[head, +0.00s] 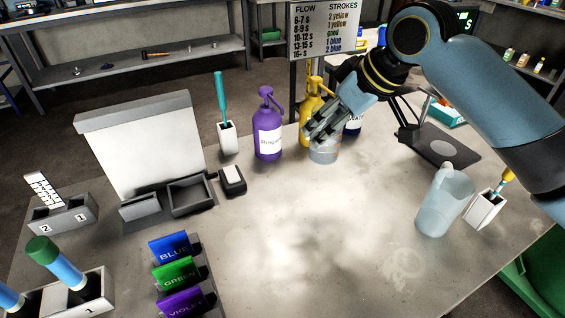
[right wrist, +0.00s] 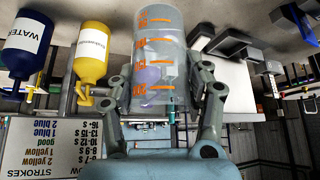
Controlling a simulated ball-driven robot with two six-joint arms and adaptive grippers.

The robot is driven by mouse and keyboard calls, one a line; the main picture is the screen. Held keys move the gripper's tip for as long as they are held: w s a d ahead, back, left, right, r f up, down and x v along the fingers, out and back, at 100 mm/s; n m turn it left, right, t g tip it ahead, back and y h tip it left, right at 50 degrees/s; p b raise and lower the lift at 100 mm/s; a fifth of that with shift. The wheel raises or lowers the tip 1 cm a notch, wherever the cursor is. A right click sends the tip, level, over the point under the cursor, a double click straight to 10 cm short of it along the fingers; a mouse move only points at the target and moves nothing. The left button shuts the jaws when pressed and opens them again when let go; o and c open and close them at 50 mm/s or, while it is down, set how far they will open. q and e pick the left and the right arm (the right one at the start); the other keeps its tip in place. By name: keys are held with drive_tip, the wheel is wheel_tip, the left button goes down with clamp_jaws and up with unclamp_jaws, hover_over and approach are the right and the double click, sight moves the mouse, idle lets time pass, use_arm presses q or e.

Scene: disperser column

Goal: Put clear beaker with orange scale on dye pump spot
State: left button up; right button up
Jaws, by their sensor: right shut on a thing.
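The clear beaker with the orange scale shows in the right wrist view (right wrist: 158,50) between my fingers. In the head view (head: 323,154) it is below my right gripper, at the yellow pump bottle's front. My right gripper (head: 322,132) is shut on it; its two fingers also show in the right wrist view (right wrist: 158,88). Whether the beaker's base touches the table is unclear. The yellow pump bottle (head: 309,105) is partly hidden by the gripper. The purple pump bottle (head: 268,135) stands to its left. I cannot make out a marked dye pump spot. My left gripper is out of view.
A larger clear jug (head: 444,205) stands at right beside a white holder (head: 484,210). A dark stand base (head: 463,149) lies behind. A white-labelled water bottle (right wrist: 28,45) is near the yellow one. Blue, green and violet blocks (head: 178,272) are front left. The table middle is clear.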

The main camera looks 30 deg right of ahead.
drive_tip(key=shift+s+a+f, duration=0.15)
drive_tip(key=shift+s, duration=0.1)
drive_tip(key=shift+w+f, duration=0.15)
drive_tip(key=shift+f, duration=0.15)
drive_tip(key=w+x, duration=0.1)
drive_tip(key=x, duration=0.4)
drive_tip(key=w+r+x, duration=0.1)
drive_tip(key=x, duration=0.4)
drive_tip(key=w+x, duration=0.1)
drive_tip(key=x, duration=0.4)
drive_tip(key=shift+r, duration=0.45)
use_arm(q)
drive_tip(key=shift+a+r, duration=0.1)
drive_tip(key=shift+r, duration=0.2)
use_arm(e)
drive_tip(key=shift+a, duration=0.1)
